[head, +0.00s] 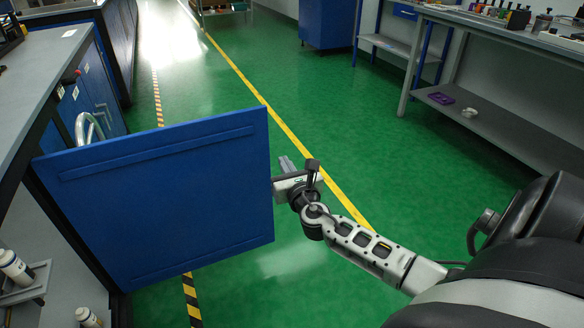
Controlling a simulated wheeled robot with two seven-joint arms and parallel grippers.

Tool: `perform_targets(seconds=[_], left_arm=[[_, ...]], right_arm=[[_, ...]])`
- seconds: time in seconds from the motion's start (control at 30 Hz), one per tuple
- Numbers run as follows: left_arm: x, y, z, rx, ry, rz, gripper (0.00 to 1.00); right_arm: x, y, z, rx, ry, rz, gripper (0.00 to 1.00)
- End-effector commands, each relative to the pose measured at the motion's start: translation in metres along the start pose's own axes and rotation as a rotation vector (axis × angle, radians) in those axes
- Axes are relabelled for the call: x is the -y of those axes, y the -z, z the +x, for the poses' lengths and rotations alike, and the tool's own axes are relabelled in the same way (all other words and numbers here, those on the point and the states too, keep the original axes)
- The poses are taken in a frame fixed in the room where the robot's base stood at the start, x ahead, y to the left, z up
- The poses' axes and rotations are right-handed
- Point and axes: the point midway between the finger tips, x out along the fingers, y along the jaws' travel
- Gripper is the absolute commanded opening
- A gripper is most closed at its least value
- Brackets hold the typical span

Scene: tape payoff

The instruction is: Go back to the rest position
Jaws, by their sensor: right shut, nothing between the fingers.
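My right arm reaches in from the lower right. My right gripper (285,164) is shut and empty, just right of the edge of an open blue cabinet door (165,200). In the picture the gripper's side meets the door's right edge; I cannot tell whether they touch. My left gripper is not in view.
The door swings out from a grey-topped bench (45,75) on the left. Bottles stand on a low shelf (30,290) at bottom left. A workbench (500,35) with several items is at right, with a lower shelf (510,125). Green floor (340,130) between them is clear.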

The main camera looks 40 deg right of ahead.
Motion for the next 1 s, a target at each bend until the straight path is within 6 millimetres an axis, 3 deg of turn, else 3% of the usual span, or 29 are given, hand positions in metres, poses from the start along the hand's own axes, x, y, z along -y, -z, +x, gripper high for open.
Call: perform_targets(seconds=[0.2, 0.5, 0.6, 0.67, 0.77, 0.87, 1.0], left_arm=[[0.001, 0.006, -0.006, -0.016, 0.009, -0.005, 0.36], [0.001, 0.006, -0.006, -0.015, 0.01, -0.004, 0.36], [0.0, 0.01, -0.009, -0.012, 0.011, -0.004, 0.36], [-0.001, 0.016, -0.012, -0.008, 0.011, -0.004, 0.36], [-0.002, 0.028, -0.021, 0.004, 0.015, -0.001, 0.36], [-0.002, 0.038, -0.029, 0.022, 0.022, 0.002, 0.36], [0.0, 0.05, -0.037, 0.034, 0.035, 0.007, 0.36]], right_arm=[[0.002, 0.0, -0.026, 0.0, 0.0, -0.001, 0.0], [0.003, 0.0, -0.031, 0.0, 0.001, 0.002, 0.0], [-0.003, 0.004, -0.04, -0.035, -0.006, 0.094, 0.0], [-0.013, 0.009, -0.054, -0.093, -0.011, 0.246, 0.0], [-0.039, 0.024, -0.096, -0.257, 0.01, 0.676, 0.0], [-0.075, 0.032, -0.155, -0.467, 0.105, 1.231, 0.0], [-0.123, 0.02, -0.234, -0.726, 0.365, 1.964, 0.0]])
